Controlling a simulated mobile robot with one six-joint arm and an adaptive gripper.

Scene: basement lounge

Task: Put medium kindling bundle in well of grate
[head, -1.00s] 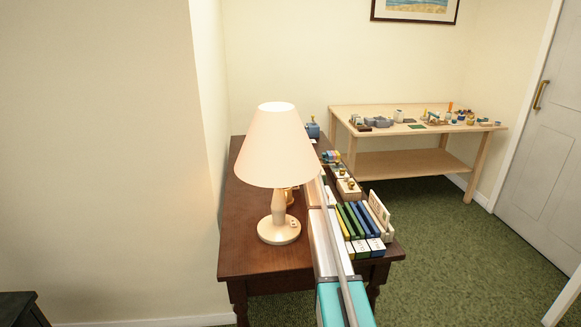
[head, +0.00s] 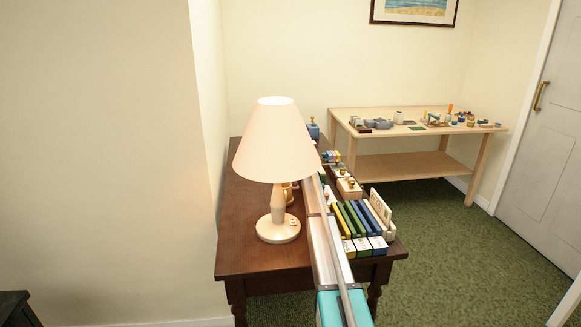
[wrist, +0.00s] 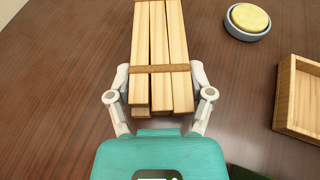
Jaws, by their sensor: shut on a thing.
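The bundle points away from my gripper over a dark brown wood surface. I cannot tell whether it touches that surface. In the head view the lamp and my arm hide my gripper and the bundle. I cannot make out the grate in either view.
A white lamp (head: 274,143) stands on the dark desk (head: 240,240), left of my arm. Books (head: 357,220) stand at the desk's right. The wrist view shows a round blue-rimmed dish (wrist: 247,22) and a wooden box (wrist: 298,100). A pale table (head: 400,166) stands behind.

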